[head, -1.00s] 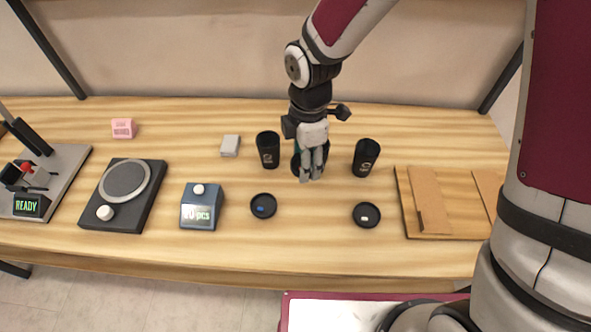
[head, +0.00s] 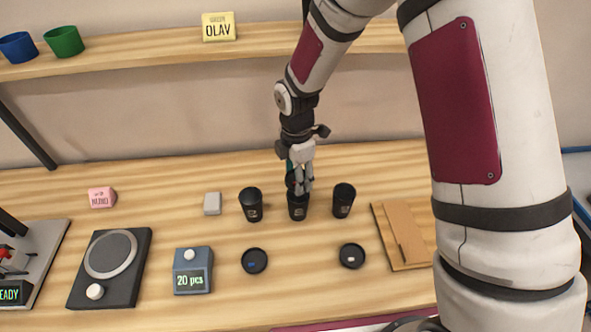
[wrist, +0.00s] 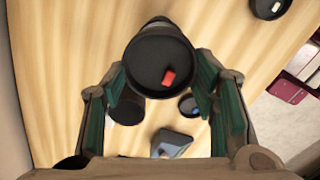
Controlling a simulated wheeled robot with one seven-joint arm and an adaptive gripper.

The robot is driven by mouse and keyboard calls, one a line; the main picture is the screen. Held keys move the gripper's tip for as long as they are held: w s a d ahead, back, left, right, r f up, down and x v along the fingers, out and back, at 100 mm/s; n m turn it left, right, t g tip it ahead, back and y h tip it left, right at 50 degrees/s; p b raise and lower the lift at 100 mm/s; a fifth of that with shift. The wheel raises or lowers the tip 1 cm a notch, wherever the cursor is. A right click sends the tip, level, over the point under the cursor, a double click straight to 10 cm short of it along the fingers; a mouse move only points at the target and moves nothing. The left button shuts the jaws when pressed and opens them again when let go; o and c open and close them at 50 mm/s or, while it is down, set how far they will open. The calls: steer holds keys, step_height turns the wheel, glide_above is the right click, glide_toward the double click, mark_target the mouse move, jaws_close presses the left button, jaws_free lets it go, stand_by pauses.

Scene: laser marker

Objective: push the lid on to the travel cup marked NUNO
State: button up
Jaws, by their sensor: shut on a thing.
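Three black travel cups stand in a row in the head view: left (head: 251,207), middle (head: 298,212) and right (head: 343,204). Each bears a small pale mark that I cannot read. My gripper (head: 304,188) points down over the middle cup. In the wrist view my gripper (wrist: 160,78) is shut on a black lid (wrist: 148,60) with a red mark, its fingers on either side of the rim. The lid is at the middle cup's top; I cannot tell whether it is seated. A pink card (head: 101,198) reads NUNO.
Two more lids lie in front, one with a blue mark (head: 254,262), one with a white mark (head: 352,257).

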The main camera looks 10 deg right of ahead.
steer(key=shift+f+b, duration=0.55)
steer(key=shift+f, duration=1.4)
steer(key=shift+f, duration=0.15)
stand_by(0.4)
steer(key=o, duration=1.5)
steer(key=shift+r+p, duration=0.95)
steer(key=shift+r, duration=2.55)
